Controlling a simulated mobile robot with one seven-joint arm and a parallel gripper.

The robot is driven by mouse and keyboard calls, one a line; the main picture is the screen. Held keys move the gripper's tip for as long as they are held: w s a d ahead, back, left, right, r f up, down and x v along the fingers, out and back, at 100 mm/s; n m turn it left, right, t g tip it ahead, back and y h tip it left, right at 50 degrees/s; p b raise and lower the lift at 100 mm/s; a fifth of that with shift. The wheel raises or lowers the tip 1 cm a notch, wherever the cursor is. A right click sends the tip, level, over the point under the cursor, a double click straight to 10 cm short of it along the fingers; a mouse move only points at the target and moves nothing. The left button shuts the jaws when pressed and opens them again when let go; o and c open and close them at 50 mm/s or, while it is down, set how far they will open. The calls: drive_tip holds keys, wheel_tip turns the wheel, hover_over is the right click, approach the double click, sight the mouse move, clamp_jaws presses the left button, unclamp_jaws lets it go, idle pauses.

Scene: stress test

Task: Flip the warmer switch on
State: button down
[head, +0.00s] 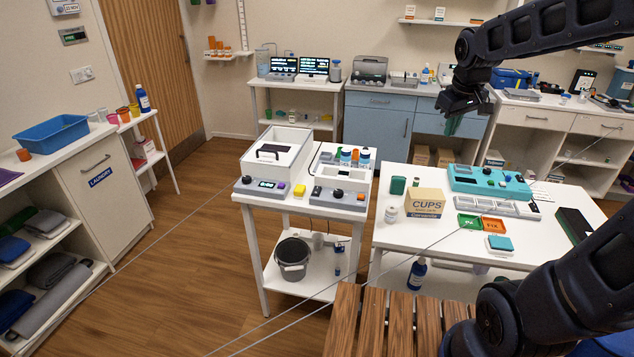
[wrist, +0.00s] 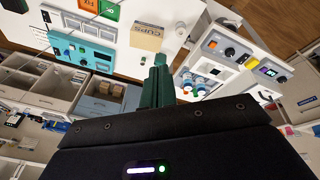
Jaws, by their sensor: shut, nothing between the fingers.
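Two white units with grey control panels stand side by side on a white cart. The panels also show in the wrist view (wrist: 228,49). My gripper (head: 452,126), with green fingers (wrist: 157,80), is shut and empty, up in the air, right of the cart and apart from both units.
A white table (head: 400,240) right of the cart bears a CUPS box (head: 425,203), a teal device (head: 490,182) and green and orange trays. A wooden slatted surface (head: 375,325) lies in front. Blue cabinets (head: 378,125) stand behind. The floor left of the cart is clear.

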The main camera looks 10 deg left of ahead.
drive_tip(key=w+a+f+n, duration=0.25)
drive_tip(key=w+a, duration=0.25)
drive_tip(key=a, duration=0.3)
drive_tip(key=n+g, duration=0.2)
drive_tip(key=n, duration=0.7)
hover_over(318, 187)
drive_tip(key=s, duration=0.3)
wheel_tip(318, 187, down, 12)
drive_tip(key=f, duration=0.1)
drive_tip(key=shift+w+a+r+m, duration=0.15)
drive_tip(key=shift+w+r+m, duration=0.05)
drive_tip(key=shift+r+m, duration=0.05)
drive_tip(key=f, duration=0.4)
drive_tip(key=w+f, duration=0.1)
drive_tip(key=f, duration=0.4)
drive_tip(key=w+f, duration=0.1)
drive_tip(key=f, duration=0.3)
drive_tip(key=shift+f, duration=0.4)
